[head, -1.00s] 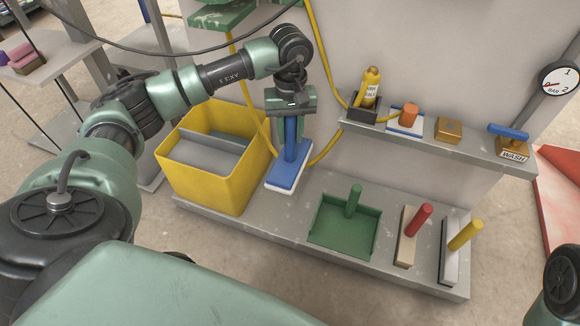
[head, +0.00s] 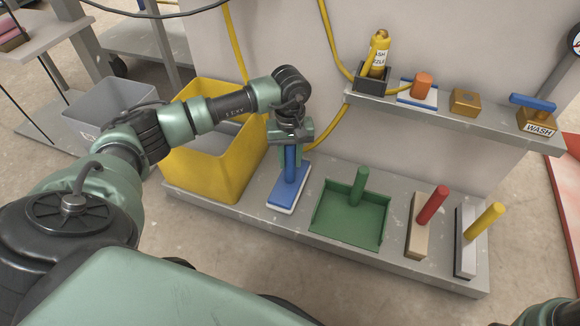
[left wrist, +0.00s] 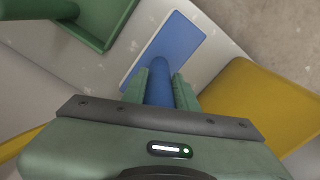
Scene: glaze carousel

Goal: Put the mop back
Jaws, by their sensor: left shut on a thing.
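The mop (head: 283,194) has a flat blue head with a white underside and an upright blue handle. It appears to lie flat on the low grey ledge (head: 404,249), between the yellow bin (head: 201,179) and the green dustpan (head: 343,222). My left gripper (head: 290,160) is shut around the mop's handle from above. In the left wrist view, its green fingers (left wrist: 160,88) are on both sides of the blue handle, and the mop head (left wrist: 180,45) shows beyond. Whether the underside fully touches the ledge is hard to tell. My right gripper is out of view.
On the ledge to the right stand a red-handled brush (head: 418,238) and a yellow-handled tool (head: 466,242). Above is a wall shelf (head: 464,119) with a yellow nozzle bottle (head: 379,54). A yellow hose (head: 329,124) hangs behind my gripper. A grey bin (head: 110,105) stands left.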

